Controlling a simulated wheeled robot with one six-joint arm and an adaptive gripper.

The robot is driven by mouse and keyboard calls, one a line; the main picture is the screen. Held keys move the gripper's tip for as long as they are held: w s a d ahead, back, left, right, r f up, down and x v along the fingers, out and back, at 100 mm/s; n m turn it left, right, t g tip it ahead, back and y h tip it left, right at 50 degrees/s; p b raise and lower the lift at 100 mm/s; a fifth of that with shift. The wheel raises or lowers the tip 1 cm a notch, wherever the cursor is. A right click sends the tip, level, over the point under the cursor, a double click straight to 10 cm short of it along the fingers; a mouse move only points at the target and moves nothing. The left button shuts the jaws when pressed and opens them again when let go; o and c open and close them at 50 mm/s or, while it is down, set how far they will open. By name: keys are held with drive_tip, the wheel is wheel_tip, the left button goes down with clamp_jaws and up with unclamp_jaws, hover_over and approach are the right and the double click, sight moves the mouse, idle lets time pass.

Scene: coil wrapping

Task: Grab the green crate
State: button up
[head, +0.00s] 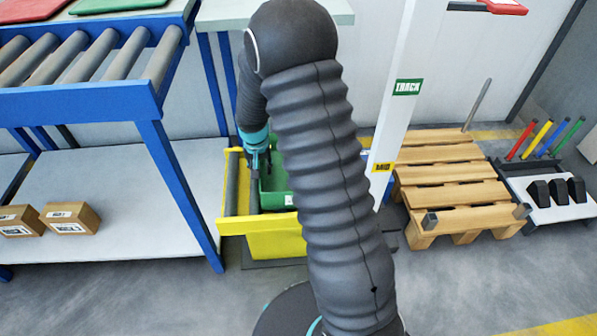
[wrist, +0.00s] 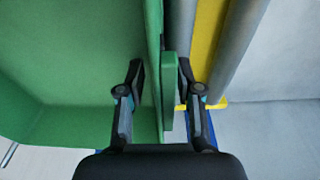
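The green crate (head: 277,182) sits inside a yellow-sided stand (head: 262,240) in the head view, partly hidden behind my arm. In the wrist view the crate (wrist: 70,60) fills the left side, with its wall and rim running up the middle. My gripper (wrist: 160,90) straddles this wall, one finger on the inside and one on the outside. Small gaps show between the fingers and the wall, so it looks open. In the head view my gripper (head: 258,160) points down at the crate's left edge.
A grey roller (head: 231,182) and yellow rail lie just left of the crate. A blue-framed roller conveyor (head: 90,65) with cartons (head: 70,217) on its lower shelf stands at left. A white post (head: 398,100) and wooden pallets (head: 455,185) stand at right.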

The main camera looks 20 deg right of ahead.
drive_tip(key=shift+f, duration=0.25)
clamp_jaws()
drive_tip(key=shift+r, duration=0.15)
